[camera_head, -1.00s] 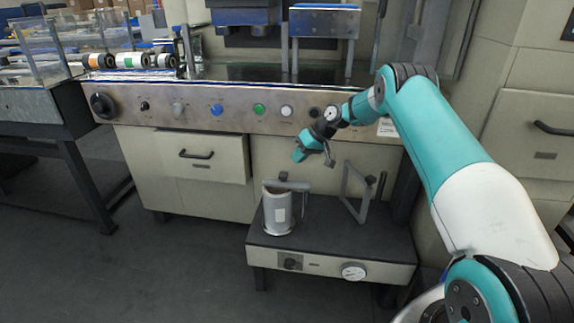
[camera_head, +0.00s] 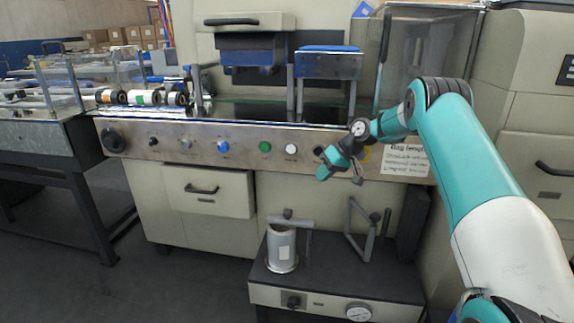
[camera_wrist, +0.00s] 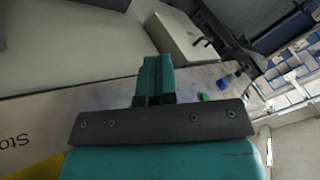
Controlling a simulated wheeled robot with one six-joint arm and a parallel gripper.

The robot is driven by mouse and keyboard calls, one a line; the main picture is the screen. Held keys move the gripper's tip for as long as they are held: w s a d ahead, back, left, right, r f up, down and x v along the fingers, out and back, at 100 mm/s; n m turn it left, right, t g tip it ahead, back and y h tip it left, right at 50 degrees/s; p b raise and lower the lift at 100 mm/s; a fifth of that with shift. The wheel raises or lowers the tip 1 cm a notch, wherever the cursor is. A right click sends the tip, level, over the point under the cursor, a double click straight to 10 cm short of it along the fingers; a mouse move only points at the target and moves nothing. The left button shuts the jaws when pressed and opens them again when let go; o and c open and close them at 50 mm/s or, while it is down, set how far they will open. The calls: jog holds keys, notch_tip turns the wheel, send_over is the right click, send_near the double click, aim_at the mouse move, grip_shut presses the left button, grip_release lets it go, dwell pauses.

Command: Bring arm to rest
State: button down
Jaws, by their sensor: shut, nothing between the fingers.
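My gripper (camera_head: 341,172) is a teal and dark tool at the end of my teal and white arm. In the head view it hangs in front of the machine's control panel (camera_head: 236,168), right of the white button (camera_head: 291,149). Its teal fingers also show in the wrist view (camera_wrist: 155,76), close together with nothing between them. It appears apart from the panel.
A low bench (camera_head: 335,290) below carries a grey metal cylinder (camera_head: 282,250) and an angled metal frame (camera_head: 362,234). A drawer (camera_head: 208,191) is at left. Several film rolls (camera_head: 143,98) lie at the back left. A sign (camera_head: 404,160) is beside my arm.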

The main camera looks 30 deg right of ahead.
jog(key=s+a+r+n+g, duration=0.1)
jog(key=s+a+r, duration=0.6)
jog(key=a, duration=0.4)
jog(key=s+a+r+n+g, duration=0.2)
jog(key=s+a+r, duration=0.55)
jog(key=a, duration=0.45)
jog(key=s+a+r+n+g+h, duration=0.1)
jog(key=s+a, duration=0.3)
jog(key=s, duration=1)
jog(key=s+a+n+h, duration=0.1)
jog(key=s+a, duration=0.2)
jog(key=s, duration=1)
notch_tip(320, 180, up, 25)
jog(key=p, duration=2.5)
jog(key=shift+w, duration=0.15)
jog(key=c, duration=1.8)
grip_release()
jog(key=shift+a, duration=0.1)
